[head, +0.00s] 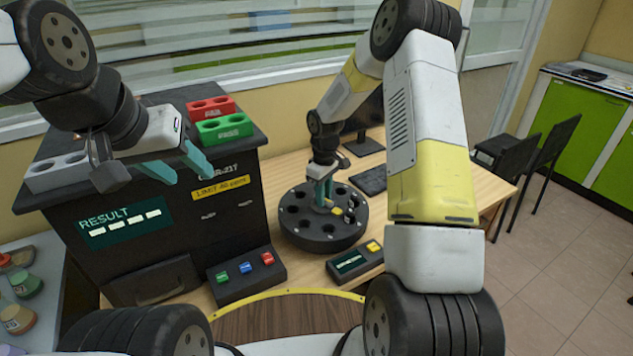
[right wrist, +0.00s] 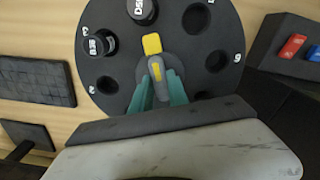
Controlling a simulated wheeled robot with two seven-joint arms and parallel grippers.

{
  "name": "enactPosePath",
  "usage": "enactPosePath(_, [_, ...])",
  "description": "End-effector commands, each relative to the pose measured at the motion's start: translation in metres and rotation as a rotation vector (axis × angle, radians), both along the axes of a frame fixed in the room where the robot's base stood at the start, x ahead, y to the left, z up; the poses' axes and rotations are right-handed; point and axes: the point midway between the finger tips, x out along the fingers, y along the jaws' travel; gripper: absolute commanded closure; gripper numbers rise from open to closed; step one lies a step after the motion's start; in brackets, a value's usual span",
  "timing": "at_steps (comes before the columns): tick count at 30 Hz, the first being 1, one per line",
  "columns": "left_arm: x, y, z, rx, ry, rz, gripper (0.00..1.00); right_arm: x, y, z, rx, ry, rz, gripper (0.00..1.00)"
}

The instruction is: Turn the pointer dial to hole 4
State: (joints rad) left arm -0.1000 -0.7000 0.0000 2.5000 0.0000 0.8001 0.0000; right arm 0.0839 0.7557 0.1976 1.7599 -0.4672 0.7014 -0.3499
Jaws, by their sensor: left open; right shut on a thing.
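The round dark carousel (head: 290,235) stands on the wooden table, with holes around its rim. Its pointer dial (right wrist: 152,47) has a grey body and a yellow tip. In the right wrist view the tip points up, roughly between a hole with a dark vial (right wrist: 143,10) and an empty hole to its right. My right gripper (right wrist: 158,88) is shut on the pointer's grey body; it also shows above the carousel's middle in the head view (head: 323,196). A second vial (right wrist: 100,44) sits at the left. I cannot clearly read hole 4's number. My left gripper (head: 185,165) is open and empty before the analyser.
The dark analyser (head: 150,265) with a RESULT screen stands left of the carousel. Red (head: 212,108) and green (head: 224,128) racks lie on top. A button box (head: 245,277) and a small display box (head: 352,263) stand near the carousel. A keyboard (head: 372,180) lies behind.

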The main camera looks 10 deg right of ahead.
Motion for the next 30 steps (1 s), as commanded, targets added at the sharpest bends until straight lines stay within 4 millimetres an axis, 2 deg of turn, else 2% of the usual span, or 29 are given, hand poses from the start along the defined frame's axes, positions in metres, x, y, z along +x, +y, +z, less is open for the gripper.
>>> enactPosePath(7, [0.0, 0.0, 0.0, 0.0, 0.0, 0.0, 0.53, 0.001, 0.0, 0.001, -0.001, -0.002, 0.0, 1.0])
enactPosePath(8, [0.0, 0.0, 0.0, 0.0, 0.0, 0.0, 0.53, 0.001, 0.0, 0.001, -0.001, -0.002, 0.0, 0.76])
enactPosePath(11, [0.0, 0.0, 0.0, 0.0, 0.0, 0.0, 0.53, 0.001, 0.0, 0.001, -0.001, -0.002, 0.0, 0.58])
enactPosePath(22, [0.0, 0.0, 0.0, 0.0, 0.0, 0.0, 0.53, 0.001, 0.0, 0.005, 0.001, -0.002, 0.001, 0.58])
enactPosePath(30, [0.0, 0.0, 0.0, 0.0, 0.0, 0.0, 0.53, 0.001, 0.0, 0.048, 0.001, -0.005, 0.0, 0.58])
